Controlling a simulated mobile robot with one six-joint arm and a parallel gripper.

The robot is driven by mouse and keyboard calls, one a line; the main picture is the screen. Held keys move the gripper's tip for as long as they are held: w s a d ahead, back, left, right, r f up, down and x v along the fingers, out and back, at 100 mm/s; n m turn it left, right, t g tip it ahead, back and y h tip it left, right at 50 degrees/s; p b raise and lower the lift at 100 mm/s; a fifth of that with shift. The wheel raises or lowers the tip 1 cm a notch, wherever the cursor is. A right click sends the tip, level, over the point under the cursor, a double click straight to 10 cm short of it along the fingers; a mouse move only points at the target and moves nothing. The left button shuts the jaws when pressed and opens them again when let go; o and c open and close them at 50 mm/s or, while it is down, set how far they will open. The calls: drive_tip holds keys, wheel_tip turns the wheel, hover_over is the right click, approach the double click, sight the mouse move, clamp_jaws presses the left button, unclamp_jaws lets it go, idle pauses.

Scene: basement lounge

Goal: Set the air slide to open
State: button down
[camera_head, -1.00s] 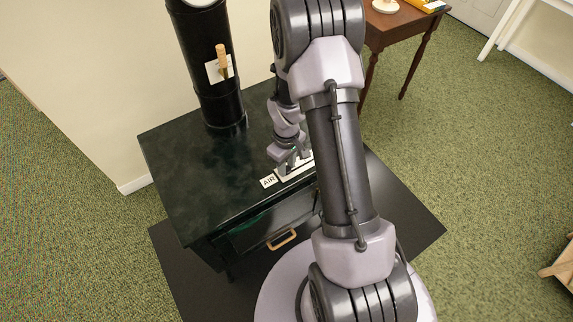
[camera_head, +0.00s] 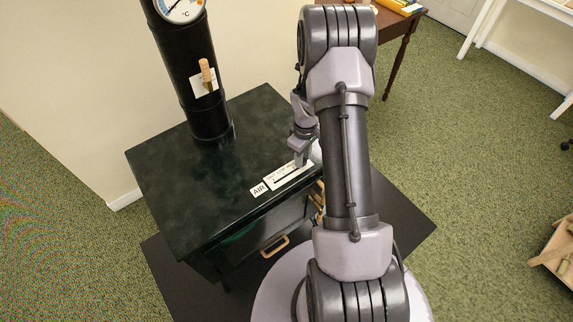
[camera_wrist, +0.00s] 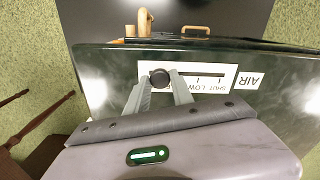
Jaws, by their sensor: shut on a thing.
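The air slide's white plate (camera_head: 285,177) lies on the dark green stove top, right of a small AIR label (camera_head: 258,190). In the wrist view the plate (camera_wrist: 222,71) appears upside down, with SHUT and LOW printed towards the AIR label (camera_wrist: 248,79). The slide's dark round knob (camera_wrist: 159,78) sits at the far end of the slot from the AIR label, past SHUT and LOW. My gripper (camera_wrist: 160,81) is shut on the knob, one finger on each side. In the head view my gripper (camera_head: 300,160) is at the plate's right end. Fingers hide any print beside the knob.
A black stovepipe (camera_head: 190,100) with a wooden-handled lever (camera_head: 207,72) and a dial (camera_head: 180,8) rises at the stove's back. A brown side table (camera_head: 398,45) stands behind right.

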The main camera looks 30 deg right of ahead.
drive_tip(key=shift+w+d, duration=0.1)
drive_tip(key=shift+d, duration=0.65)
drive_tip(key=c, duration=1.4)
unclamp_jaws()
drive_tip(key=o, duration=0.3)
drive_tip(key=shift+d, duration=0.2)
drive_tip(key=shift+a, duration=0.1)
wheel_tip(320, 180, up, 18)
drive_tip(key=p, duration=0.6)
drive_tip(key=shift+f, duration=0.25)
